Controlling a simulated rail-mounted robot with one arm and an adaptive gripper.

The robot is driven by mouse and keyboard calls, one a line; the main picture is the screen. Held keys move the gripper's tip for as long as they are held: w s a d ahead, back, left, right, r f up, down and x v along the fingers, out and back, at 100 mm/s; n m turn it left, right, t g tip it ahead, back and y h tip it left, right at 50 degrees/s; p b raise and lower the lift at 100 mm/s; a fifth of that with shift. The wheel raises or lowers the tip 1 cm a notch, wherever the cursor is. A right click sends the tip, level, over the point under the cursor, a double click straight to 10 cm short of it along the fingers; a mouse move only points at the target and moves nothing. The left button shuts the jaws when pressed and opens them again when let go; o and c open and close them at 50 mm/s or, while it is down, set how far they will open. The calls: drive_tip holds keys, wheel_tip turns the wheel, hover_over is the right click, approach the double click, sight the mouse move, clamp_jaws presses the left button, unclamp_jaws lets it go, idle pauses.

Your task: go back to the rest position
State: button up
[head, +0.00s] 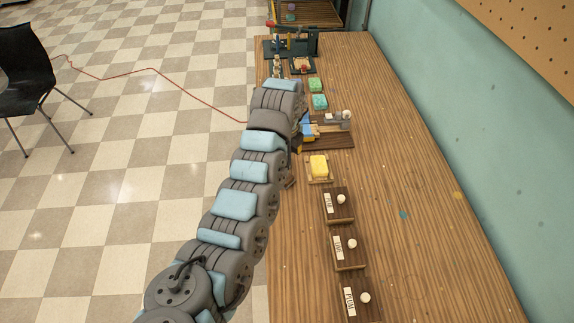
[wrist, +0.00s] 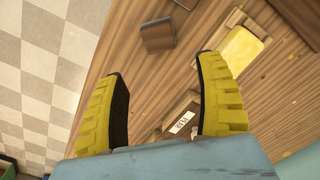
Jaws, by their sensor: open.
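My arm reaches up the left side of the long wooden table in the head view, and its own links mostly hide the gripper there. In the wrist view my gripper (wrist: 160,76) is open. Its two yellow fingers with dark pads stand wide apart with nothing between them. It hangs over the table (head: 420,190), at a height I cannot tell. A yellow soap block (head: 319,166) rests on a small wooden tray, apart from the gripper. In the wrist view the soap (wrist: 241,52) lies beyond the right finger.
Several brown label blocks with white knobs line the table's near left part, the nearest being one block (head: 360,300). Green soaps (head: 318,100) and a dark stand (head: 292,44) are farther back. The table's right side is mostly clear, beside a teal wall (head: 480,130). A chair (head: 25,75) stands left.

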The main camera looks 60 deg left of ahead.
drive_tip(key=shift+r, duration=0.45)
idle(0.3)
